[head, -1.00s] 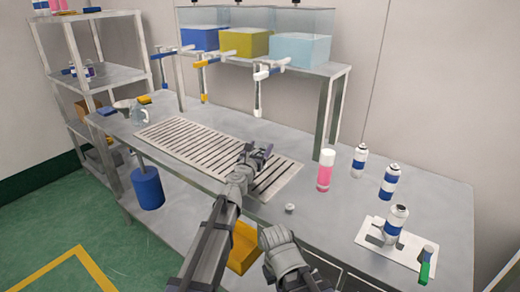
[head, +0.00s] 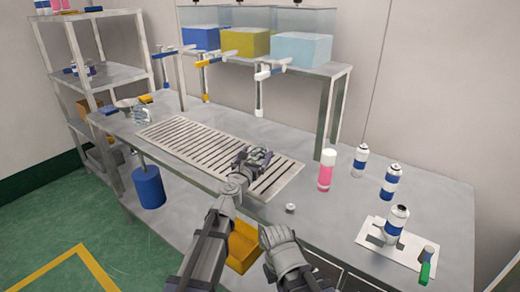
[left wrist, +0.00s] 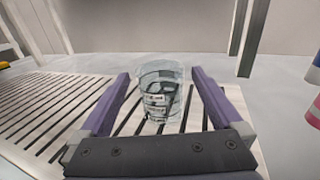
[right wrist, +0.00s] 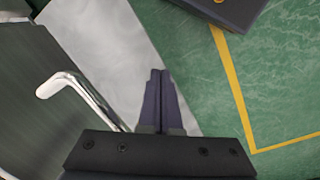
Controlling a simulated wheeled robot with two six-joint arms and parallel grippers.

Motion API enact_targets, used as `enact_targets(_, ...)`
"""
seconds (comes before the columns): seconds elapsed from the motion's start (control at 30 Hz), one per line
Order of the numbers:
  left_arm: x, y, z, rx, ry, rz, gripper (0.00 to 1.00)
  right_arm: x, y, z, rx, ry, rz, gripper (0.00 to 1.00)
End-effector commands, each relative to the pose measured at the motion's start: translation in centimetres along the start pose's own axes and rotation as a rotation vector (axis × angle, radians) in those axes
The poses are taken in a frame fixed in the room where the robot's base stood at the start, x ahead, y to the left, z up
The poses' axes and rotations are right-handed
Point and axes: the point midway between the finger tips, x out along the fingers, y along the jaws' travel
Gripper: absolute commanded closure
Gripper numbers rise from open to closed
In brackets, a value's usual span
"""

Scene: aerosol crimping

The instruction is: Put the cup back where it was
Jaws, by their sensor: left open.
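A clear glass cup (left wrist: 160,98) with dark markings stands upright on the slotted metal grate (left wrist: 50,105) in the left wrist view. My left gripper (left wrist: 159,73) is open, with its purple fingers on either side of the cup. I cannot tell whether either finger touches it. In the head view my left gripper (head: 256,156) is over the right part of the grate (head: 165,133), and the cup is hard to make out there. My right gripper (right wrist: 160,75) is shut and empty, fingertips together, in the right wrist view.
A clear vessel (head: 142,115) stands at the table's left. Taps under blue, yellow and cyan tanks (head: 288,50) overhang the back. A pink bottle (head: 326,170), several white-blue cans (head: 390,182) and a white plate (head: 412,254) are at the right. A small silvery piece (head: 290,208) lies near the front edge.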

Motion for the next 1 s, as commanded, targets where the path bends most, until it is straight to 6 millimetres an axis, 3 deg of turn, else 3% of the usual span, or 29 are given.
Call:
enact_targets(0.03,-1.8,-0.1,0.0,0.000,0.000,0.001,0.00,0.0,0.0,0.0,0.000,0.000,0.000,1.00)
enact_targets(0.1,-3.3,0.0,0.0,0.000,0.000,0.001,0.00,0.0,0.0,0.0,0.000,0.000,0.000,1.00)
enact_targets(0.3,-6.3,0.0,0.0,0.000,0.000,0.001,0.00,0.0,0.0,0.0,0.000,0.000,0.000,1.00)
enact_targets(1.0,-6.6,0.0,0.0,0.000,0.000,0.000,0.00,0.0,0.0,0.0,0.000,0.000,0.000,1.00)
